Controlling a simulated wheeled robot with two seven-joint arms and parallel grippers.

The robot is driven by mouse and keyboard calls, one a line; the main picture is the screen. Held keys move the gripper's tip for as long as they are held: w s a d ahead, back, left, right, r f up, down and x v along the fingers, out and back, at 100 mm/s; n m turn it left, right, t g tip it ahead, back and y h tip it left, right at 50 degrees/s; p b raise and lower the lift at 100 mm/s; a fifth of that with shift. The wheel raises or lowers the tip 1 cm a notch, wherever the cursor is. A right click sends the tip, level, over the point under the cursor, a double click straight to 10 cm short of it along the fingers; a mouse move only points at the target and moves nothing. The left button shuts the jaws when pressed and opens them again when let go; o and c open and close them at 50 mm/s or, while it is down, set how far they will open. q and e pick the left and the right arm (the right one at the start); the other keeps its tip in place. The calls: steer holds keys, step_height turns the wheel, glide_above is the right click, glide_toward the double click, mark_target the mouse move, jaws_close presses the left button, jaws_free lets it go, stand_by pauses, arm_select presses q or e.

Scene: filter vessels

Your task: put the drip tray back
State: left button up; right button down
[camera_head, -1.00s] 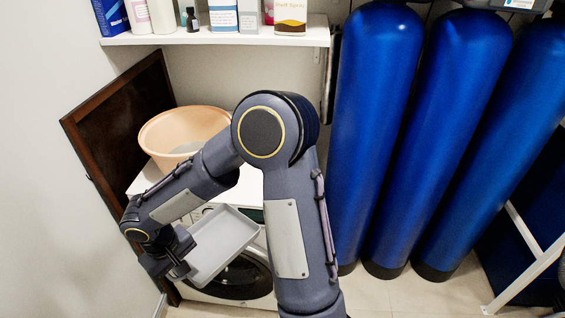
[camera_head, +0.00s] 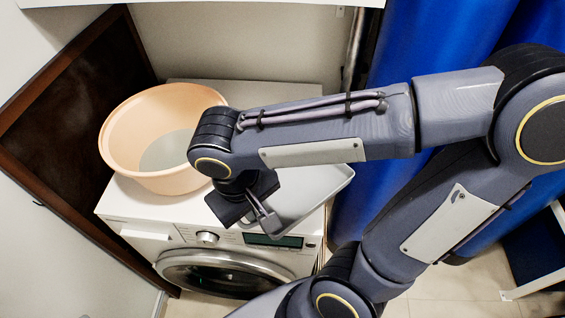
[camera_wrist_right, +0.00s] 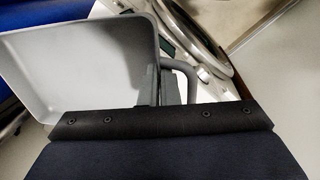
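The drip tray (camera_head: 318,188) is a shallow light-grey tray with a raised rim. In the head view it is over the front right part of the washing machine, partly hidden by my right forearm. My right gripper (camera_head: 262,214) is shut on its near left edge. In the right wrist view the tray (camera_wrist_right: 85,60) fills the upper left and looks tilted, with the gripper fingers (camera_wrist_right: 164,84) at its edge. I cannot tell whether the tray touches the machine. My left gripper is not in view.
A peach basin (camera_head: 125,140) stands on the left of the white washing machine (camera_head: 140,215). A dark framed panel (camera_head: 75,110) leans on the left. Blue tanks (camera_head: 425,45) stand behind my arm on the right. A white shelf edge (camera_head: 260,2) is above. Floor shows at lower right.

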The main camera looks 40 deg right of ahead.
steer(key=w+d+f, duration=0.1)
steer(key=w, duration=0.1)
steer(key=w+d+f, duration=0.1)
steer(key=w, duration=0.1)
steer(key=w+d+f+p, duration=0.1)
steer(key=w, duration=0.1)
steer(key=shift+w+d+f, duration=0.1)
steer(key=shift+w+d, duration=0.15)
steer(key=shift+w, duration=0.05)
steer(key=w+f, duration=0.1)
steer(key=w+d+f, duration=0.1)
steer(key=w+f, duration=0.1)
steer(key=w+d+f, duration=0.1)
steer(key=f, duration=0.1)
steer(key=shift+w+d+f, duration=0.1)
steer(key=shift+w+f, duration=0.05)
steer(key=shift+w, duration=0.1)
steer(key=shift+w+d+f, duration=0.3)
steer(key=shift+w+f, duration=0.15)
steer(key=shift+f, duration=0.25)
step_height(320, 180, down, 3)
steer(key=shift+r, duration=0.1)
steer(key=shift+f, duration=0.25)
steer(key=c, duration=1.7)
jaws_free()
steer(key=shift+a+r, duration=0.1)
